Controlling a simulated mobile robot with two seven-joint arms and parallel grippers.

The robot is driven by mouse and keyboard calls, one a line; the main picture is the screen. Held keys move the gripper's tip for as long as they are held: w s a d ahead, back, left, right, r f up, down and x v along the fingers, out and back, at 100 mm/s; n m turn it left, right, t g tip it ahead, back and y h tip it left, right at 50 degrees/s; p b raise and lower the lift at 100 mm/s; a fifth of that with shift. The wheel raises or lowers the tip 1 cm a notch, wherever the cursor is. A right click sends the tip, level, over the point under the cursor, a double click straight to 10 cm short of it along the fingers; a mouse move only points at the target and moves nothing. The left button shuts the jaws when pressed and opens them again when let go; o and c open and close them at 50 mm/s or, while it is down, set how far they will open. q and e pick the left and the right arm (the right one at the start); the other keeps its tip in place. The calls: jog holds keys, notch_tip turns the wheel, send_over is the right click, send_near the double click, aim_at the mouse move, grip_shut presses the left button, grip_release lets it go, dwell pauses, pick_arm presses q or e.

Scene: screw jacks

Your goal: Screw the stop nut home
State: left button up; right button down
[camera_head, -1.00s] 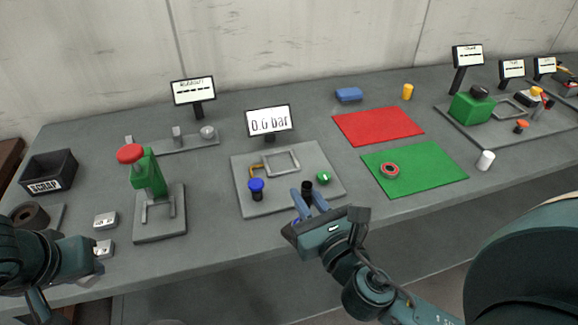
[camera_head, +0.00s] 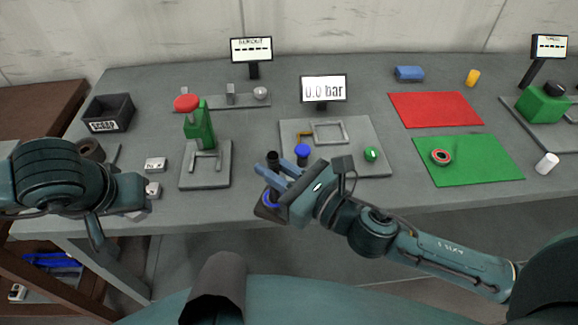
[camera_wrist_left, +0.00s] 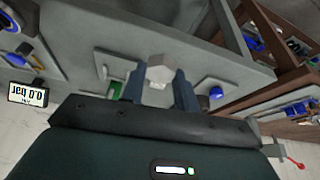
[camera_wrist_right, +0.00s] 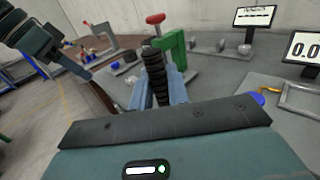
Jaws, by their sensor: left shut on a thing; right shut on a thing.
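The screw stands up between the fingers in the right wrist view (camera_wrist_right: 155,75). My left gripper (camera_wrist_left: 162,80) is shut on a pale grey hexagonal piece (camera_wrist_left: 160,68), which looks like the stop nut. In the head view, the left arm mostly hides that gripper and its piece, near the table's front left. The nut and screw are apart.
A green fixture with a red knob (camera_head: 186,103) stands between the arms. Small pale blocks (camera_head: 155,165) lie left of it, with a black scrap bin (camera_head: 108,112) behind. The gauge plate (camera_head: 365,130), red mat (camera_head: 435,110) and green mat (camera_head: 485,160) lie right.

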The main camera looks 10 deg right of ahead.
dwell(0.3)
pick_arm(q)
jog(key=shift+w+d+r+n+y, duration=0.2)
jog(key=shift+d+n, duration=0.1)
jog(key=shift+n, duration=0.3)
jog(key=shift+w+d+r+n+y, duration=0.1)
jog(key=shift+w+d+n+y, duration=0.15)
jog(key=shift+n, duration=0.35)
jog(key=w+d+r+n+g+y, duration=0.25)
jog(key=d+n, duration=0.25)
jog(key=n, duration=0.6)
notch_tip(320, 180, up, 12)
jog(key=m+g+h, duration=0.3)
jog(key=m+h, duration=0.5)
jog(key=m, duration=2.7)
send_over(268, 154)
jog(key=shift+r, duration=0.2)
jog(key=shift+f, duration=0.15)
jog(key=shift+f, duration=1.9)
